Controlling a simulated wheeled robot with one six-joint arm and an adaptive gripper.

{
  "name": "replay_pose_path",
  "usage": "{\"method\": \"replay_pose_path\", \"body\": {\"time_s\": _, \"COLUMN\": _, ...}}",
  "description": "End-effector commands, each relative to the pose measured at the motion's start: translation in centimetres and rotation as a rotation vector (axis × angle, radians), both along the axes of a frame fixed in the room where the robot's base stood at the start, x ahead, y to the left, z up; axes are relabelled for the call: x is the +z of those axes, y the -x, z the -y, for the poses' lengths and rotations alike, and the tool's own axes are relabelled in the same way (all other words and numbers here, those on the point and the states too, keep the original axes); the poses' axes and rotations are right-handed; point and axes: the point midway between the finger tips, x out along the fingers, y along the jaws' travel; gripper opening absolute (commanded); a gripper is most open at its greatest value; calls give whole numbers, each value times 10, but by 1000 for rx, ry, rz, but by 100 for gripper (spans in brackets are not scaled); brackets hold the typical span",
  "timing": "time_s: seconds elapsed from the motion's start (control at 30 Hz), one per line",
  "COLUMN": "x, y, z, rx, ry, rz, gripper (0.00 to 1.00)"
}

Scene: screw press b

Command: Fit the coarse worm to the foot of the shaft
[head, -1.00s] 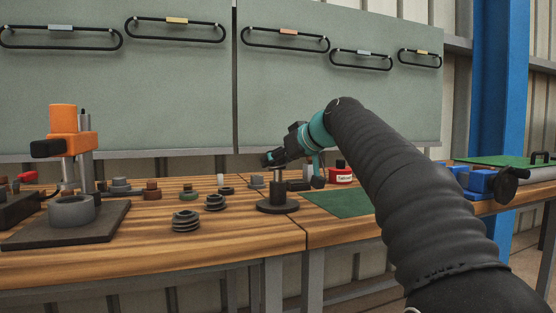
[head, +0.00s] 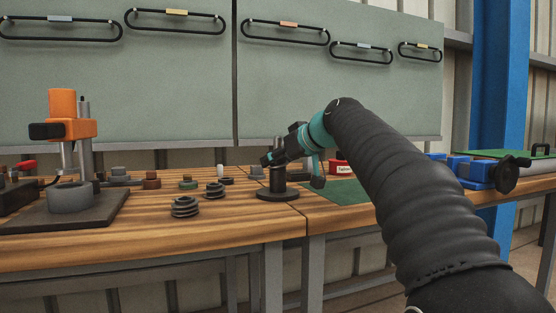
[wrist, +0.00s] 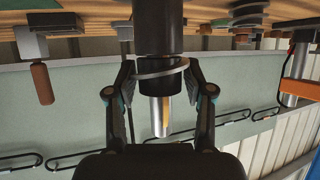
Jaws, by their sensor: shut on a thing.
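The shaft (head: 278,178) stands upright in a dark round stand (head: 278,196). In the wrist view the stand side is at the top, and the bright bare foot (wrist: 160,122) with a yellow strip points down the picture. My gripper (head: 270,160) is beside the upper shaft. In the wrist view my gripper (wrist: 160,76) has one finger on each side of the coarse worm (wrist: 160,70), a dark hub with a slanted grey flight. It is shut on the worm, which is around the shaft below the bare foot. I cannot tell whether the worm touches the thicker dark part.
Loose dark threaded pieces, one (head: 185,208) near and one (head: 215,190) farther, lie left of the stand. An orange press (head: 70,130) stands at the left. A green mat (head: 348,190) and a red container (head: 342,167) are right of the stand. A blue vise (head: 480,172) is farther right.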

Motion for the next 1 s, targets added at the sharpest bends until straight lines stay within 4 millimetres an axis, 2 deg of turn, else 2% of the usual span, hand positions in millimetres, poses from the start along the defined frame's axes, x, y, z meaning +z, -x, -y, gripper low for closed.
{"method": "replay_pose_path", "body": {"time_s": 0.3, "x": 1, "y": 0, "z": 0, "rx": 0, "ry": -1, "rz": 2, "gripper": 2}}
{"method": "replay_pose_path", "body": {"time_s": 0.33, "x": 1, "y": 0, "z": 0, "rx": 0, "ry": -1, "rz": 2, "gripper": 60}}
{"method": "replay_pose_path", "body": {"time_s": 0.4, "x": 1, "y": 0, "z": 0, "rx": 0, "ry": -1, "rz": 2, "gripper": 77}}
{"method": "replay_pose_path", "body": {"time_s": 0.43, "x": 1, "y": 0, "z": 0, "rx": 0, "ry": -1, "rz": 2, "gripper": 82}}
{"method": "replay_pose_path", "body": {"time_s": 0.77, "x": 0, "y": 1, "z": 1, "rx": 0, "ry": 1, "rz": -1, "gripper": 82}}
{"method": "replay_pose_path", "body": {"time_s": 1.0, "x": 13, "y": 20, "z": 16, "rx": -3, "ry": 0, "rz": 2, "gripper": 82}}
